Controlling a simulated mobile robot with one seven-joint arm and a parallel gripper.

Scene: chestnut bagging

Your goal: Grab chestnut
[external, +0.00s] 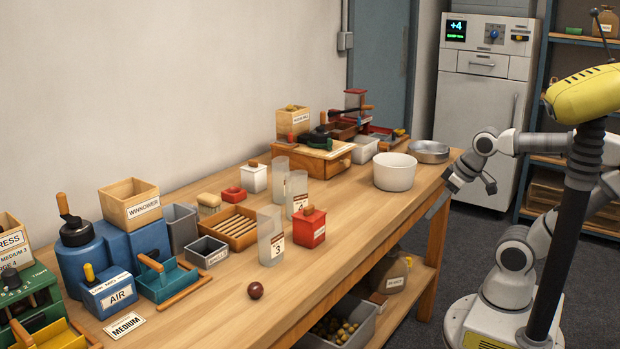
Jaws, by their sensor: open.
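A single dark brown chestnut (255,290) lies on the bare front part of the wooden table (345,240), near the "MEDIUM" label. My gripper (465,187) is open and empty at the table's far right edge, pointing down. It is well apart from the chestnut, far to its right and further back. More brown, rounded things that look like chestnuts lie in a grey bin (365,322) under the table.
Upright clear sleeves (271,250) and a red box (306,228) stand behind the chestnut. A white pot (394,172) stands near my gripper. The table's front strip is clear.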

